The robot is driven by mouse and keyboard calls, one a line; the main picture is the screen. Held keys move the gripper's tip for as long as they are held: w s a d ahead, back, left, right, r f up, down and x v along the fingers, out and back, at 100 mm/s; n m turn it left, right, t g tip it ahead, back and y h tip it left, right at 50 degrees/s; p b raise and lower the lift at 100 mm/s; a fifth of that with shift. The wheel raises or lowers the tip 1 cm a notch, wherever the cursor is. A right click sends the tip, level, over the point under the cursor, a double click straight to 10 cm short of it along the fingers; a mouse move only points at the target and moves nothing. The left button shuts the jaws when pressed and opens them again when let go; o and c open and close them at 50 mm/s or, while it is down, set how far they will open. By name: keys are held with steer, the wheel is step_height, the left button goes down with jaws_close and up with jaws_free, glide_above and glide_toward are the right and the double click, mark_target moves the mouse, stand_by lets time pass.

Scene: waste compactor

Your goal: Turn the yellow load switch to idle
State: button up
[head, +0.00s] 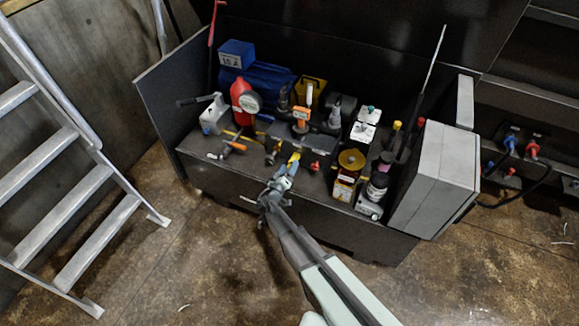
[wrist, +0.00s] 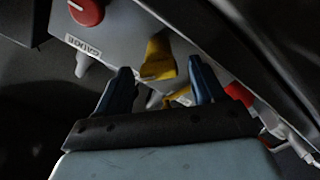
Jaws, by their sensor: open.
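The yellow load switch (wrist: 159,57) sits on a grey panel in the wrist view, with its handle showing between my two blue fingertips. In the head view a small yellow part (head: 294,158), seemingly the same switch, shows just past my fingertips. My gripper (head: 284,178) is open at the front edge of the cluttered bench; in the wrist view its fingers (wrist: 160,72) stand on either side of the handle. A gap shows on each side, and I see no clear contact. The switch's position marks are not readable.
A red knob (wrist: 86,11) with a label is at upper left of the panel. Another red part (wrist: 240,93) lies right of my fingers. Bottles (head: 347,180), a grey box (head: 432,180) and tools crowd the bench (head: 222,178). Steps stand at left; the front floor is open.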

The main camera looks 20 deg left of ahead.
steer(key=s, duration=1.2)
steer(key=shift+s, duration=0.15)
steer(key=w+a+r+m+h, duration=0.2)
steer(key=w+a+r+m, duration=0.1)
steer(key=a+r, duration=0.3)
steer(key=w+d+f+g, duration=0.1)
steer(key=w+d+f, duration=0.1)
steer(key=w, duration=0.2)
steer(key=w+d+f+g+h, duration=0.1)
steer(key=w+d+f, duration=0.1)
steer(key=w, duration=0.2)
steer(key=w+d+f+g+h, duration=0.1)
steer(key=w+d+f, duration=0.2)
steer(key=w, duration=0.1)
steer(key=shift+w+g, duration=0.25)
steer(key=shift+g, duration=0.15)
steer(key=shift+c, duration=0.4)
steer(key=c, duration=0.9)
